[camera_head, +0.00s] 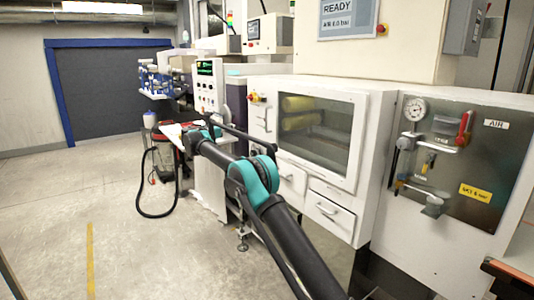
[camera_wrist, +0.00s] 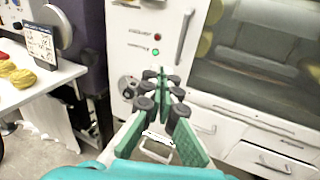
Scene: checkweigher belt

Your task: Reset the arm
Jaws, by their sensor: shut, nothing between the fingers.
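My gripper (camera_wrist: 161,78) shows in the wrist view with its green, black-knuckled fingers pointing away from the camera. Its fingertips are together and nothing is held between them. Beyond the fingertips is the white front panel (camera_wrist: 140,62) of a machine, with lamps and a knob; whether they touch it I cannot tell. In the head view my arm reaches out from the bottom toward the upper left, along the machine fronts. The gripper is hard to make out at its far end there.
A white cabinet (camera_head: 382,185) with a window (camera_head: 313,138) and drawers stands right of my arm. An air panel (camera_head: 446,150) with a gauge is farther right. A white table (camera_wrist: 48,82) with yellow items (camera_wrist: 20,77) is at left in the wrist view. Open floor (camera_head: 110,225) lies left.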

